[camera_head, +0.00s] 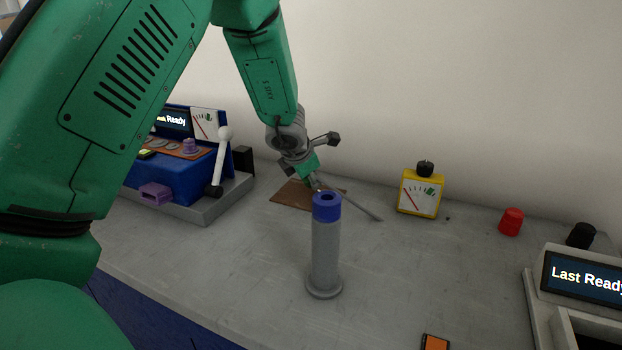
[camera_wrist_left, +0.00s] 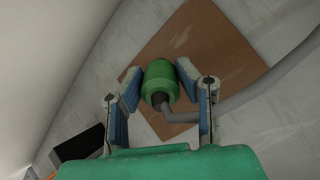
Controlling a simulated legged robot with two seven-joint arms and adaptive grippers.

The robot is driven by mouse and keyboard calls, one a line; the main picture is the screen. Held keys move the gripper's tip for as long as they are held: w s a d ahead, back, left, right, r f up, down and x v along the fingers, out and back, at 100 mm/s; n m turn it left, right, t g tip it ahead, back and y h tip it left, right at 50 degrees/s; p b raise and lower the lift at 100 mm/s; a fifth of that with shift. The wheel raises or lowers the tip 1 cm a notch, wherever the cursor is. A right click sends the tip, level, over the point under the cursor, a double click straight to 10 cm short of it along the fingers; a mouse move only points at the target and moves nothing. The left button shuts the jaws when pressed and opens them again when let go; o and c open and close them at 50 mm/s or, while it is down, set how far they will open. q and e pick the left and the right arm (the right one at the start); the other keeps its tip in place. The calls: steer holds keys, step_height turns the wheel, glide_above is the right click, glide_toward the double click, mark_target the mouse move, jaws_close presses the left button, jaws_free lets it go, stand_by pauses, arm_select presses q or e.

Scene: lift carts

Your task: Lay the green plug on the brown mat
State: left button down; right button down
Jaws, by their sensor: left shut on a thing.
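The green plug (camera_wrist_left: 160,78) sits between the fingers of my left gripper (camera_wrist_left: 158,78) in the left wrist view, and the gripper is shut on it. A grey cable (camera_wrist_left: 240,100) runs from the plug and also shows in the head view (camera_head: 358,206). The brown mat (camera_wrist_left: 215,45) is behind the plug in the wrist view. In the head view my left gripper (camera_head: 316,182) is at the mat (camera_head: 288,196), partly hidden by the blue-topped post. I cannot tell whether the plug touches the mat. My right gripper is not in view.
A grey post with a blue top (camera_head: 326,245) stands in front of the mat. A blue console with a white lever (camera_head: 190,170) is at the left. A yellow meter (camera_head: 420,192), a red cap (camera_head: 511,222) and a display box (camera_head: 585,275) are at the right.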

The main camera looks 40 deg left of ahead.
arm_select(q)
steer(key=shift+f+b, duration=0.3)
steer(key=c, duration=1.1)
jaws_free()
steer(key=shift+r, duration=0.1)
steer(key=v, duration=1.1)
steer(key=shift+s+r, duration=0.25)
